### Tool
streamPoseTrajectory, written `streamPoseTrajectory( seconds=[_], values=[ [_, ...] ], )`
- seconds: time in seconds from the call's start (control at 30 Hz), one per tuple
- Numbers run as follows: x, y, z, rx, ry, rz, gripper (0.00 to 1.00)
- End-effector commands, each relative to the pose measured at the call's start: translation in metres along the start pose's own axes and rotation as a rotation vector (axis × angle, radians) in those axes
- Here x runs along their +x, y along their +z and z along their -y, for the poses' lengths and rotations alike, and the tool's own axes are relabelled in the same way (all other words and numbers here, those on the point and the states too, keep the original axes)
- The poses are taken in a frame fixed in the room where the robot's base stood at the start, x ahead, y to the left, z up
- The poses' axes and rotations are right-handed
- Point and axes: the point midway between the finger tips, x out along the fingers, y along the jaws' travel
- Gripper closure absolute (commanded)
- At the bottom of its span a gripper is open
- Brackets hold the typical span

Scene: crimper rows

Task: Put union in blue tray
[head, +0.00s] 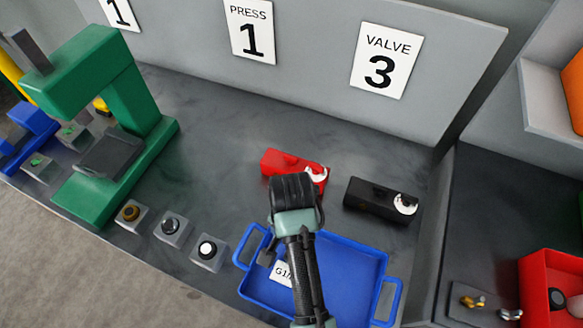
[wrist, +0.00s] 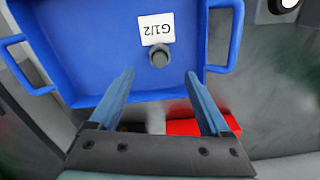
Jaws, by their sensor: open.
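The blue tray (head: 352,262) lies on the grey bench under my arm in the head view, and its floor fills the top of the wrist view (wrist: 85,45). A small dark grey fitting (wrist: 159,57), which looks like the union, sits in the tray beside a white G1/2 label (wrist: 156,28). My gripper (wrist: 159,75) is open, its blue fingers pointing towards the tray with the fitting just beyond and between the tips in the picture. The fingers do not touch it. In the head view my arm covers part of the tray, and the fitting is not clear there.
A red block (head: 292,166) and a black block (head: 375,200) with white round ends stand behind the tray. Grey holders (head: 208,254) with small parts stand left, by a green press (head: 105,130). A red bin (head: 540,285) stands far right. The bench behind the blocks is clear.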

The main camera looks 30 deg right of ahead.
Motion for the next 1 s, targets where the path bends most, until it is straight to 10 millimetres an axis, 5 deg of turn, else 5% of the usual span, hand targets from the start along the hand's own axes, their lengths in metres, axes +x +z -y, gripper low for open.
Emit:
streamPoseTrajectory(
  seconds=[0.2,0.57,0.67,0.77,0.83,1.0],
  values=[
    [-0.032,0.0,0.001,0.0,-0.001,-0.001,0.19],
    [-0.041,0.0,0.001,-0.001,-0.002,-0.002,0.19],
    [-0.052,-0.008,0.014,-0.033,-0.049,-0.051,0.19],
    [-0.087,-0.029,0.052,-0.126,-0.181,-0.197,0.19],
    [-0.131,-0.044,0.09,-0.221,-0.313,-0.353,0.19],
    [-0.285,-0.054,0.169,-0.452,-0.653,-0.812,0.19]
  ],
)
